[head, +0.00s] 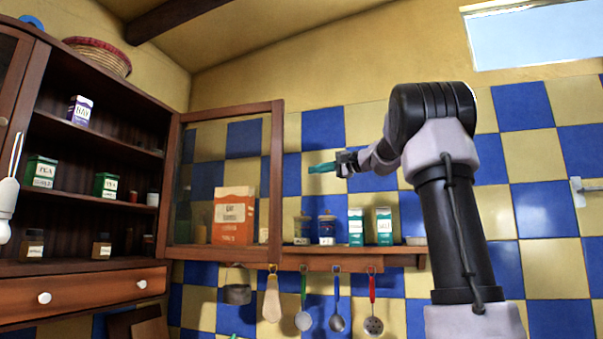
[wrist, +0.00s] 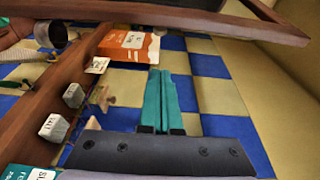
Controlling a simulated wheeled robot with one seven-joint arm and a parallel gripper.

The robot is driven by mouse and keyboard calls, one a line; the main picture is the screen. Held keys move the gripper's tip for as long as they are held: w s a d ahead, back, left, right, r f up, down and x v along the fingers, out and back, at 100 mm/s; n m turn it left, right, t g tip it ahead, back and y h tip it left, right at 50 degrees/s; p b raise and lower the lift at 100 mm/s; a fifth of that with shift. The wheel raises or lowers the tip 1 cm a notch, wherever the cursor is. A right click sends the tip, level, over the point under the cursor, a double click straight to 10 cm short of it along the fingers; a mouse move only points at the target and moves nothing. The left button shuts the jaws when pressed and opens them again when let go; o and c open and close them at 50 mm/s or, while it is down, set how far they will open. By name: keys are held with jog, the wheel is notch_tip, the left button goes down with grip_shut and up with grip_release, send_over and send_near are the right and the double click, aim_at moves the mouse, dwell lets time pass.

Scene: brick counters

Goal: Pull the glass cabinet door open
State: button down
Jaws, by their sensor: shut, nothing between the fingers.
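The glass cabinet door (head: 277,165) has a brown wooden frame and a clear pane. In the head view it stands swung out from the right side of the open wooden cabinet (head: 95,190), in front of the tiled wall. A wooden frame bar crosses the top of the wrist view and looks like part of this door (wrist: 200,22). My gripper (head: 312,169) has teal fingers, shut with nothing between them. It is to the right of the door's free edge, apart from it in the picture. The shut fingers also show in the wrist view (wrist: 160,75).
A wall shelf (head: 340,256) holds an orange box (head: 233,215), seen through the pane, and several small containers. Ladles and other utensils hang below it. Tins stand on the cabinet shelves. Another door (head: 12,80) shows at the far left. A woven basket (head: 98,55) sits on top.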

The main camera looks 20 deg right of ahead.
jog(key=w+a, duration=0.4)
jog(key=a, duration=0.4)
jog(key=shift+a+r, duration=0.15)
jog(key=shift+r, duration=0.1)
